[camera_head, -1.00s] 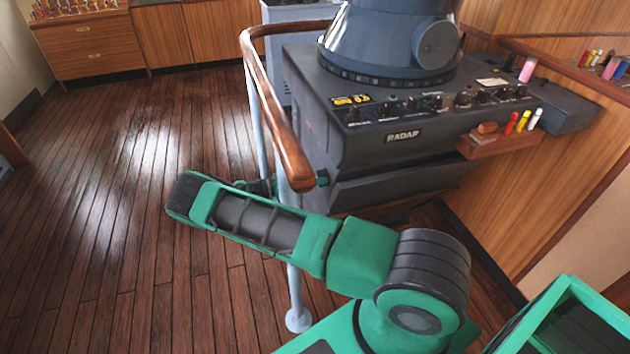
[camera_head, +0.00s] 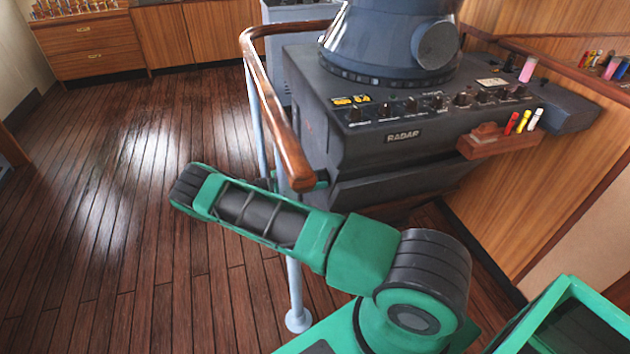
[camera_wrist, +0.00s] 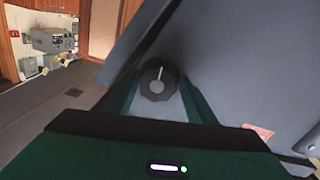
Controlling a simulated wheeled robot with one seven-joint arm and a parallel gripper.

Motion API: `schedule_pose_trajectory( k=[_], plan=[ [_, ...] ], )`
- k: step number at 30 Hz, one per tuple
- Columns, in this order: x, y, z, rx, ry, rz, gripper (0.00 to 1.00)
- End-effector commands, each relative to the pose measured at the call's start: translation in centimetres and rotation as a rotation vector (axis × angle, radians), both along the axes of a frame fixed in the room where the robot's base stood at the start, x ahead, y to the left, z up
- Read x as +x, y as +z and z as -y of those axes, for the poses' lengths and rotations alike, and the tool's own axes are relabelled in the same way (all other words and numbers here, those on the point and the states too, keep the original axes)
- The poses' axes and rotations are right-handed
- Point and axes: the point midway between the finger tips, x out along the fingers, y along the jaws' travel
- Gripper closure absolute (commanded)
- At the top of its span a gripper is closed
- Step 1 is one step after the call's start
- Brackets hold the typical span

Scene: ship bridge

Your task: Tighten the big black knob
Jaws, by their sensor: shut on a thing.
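The big black knob (camera_wrist: 156,86) shows in the wrist view, with a pale pointer line running nearly straight up its face. It sits on a grey panel of the radar console (camera_head: 405,175). My gripper (camera_wrist: 157,92) is shut on the knob, with a green finger on each side. In the head view my green arm reaches in front of the console. The handrail and my arm hide most of my gripper there, and the knob cannot be seen.
A wooden handrail (camera_head: 280,130) on pale posts stands close beside my arm. A wooden holder (camera_head: 495,145) with markers is on the console's right. Open plank floor (camera_head: 120,220) lies to the left.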

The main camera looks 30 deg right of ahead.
Motion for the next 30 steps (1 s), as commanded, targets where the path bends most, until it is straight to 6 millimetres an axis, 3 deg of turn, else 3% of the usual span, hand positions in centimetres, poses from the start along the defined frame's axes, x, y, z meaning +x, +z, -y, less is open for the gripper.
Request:
schedule_pose_trajectory(
  k=[4, 5, 6, 19, 30],
  plan=[
    [-0.4, -0.3, -0.1, 0.004, -0.009, -0.006, 0.71],
    [-0.4, -0.3, -0.1, 0.004, -0.009, -0.006, 0.44],
    [-0.4, -0.3, -0.1, 0.004, -0.009, -0.006, 0.35],
    [0.1, -0.2, -0.8, -0.001, -0.004, -0.002, 0.34],
    [2.2, -0.4, -6.2, -0.004, -0.003, -0.005, 0.34]
  ],
)
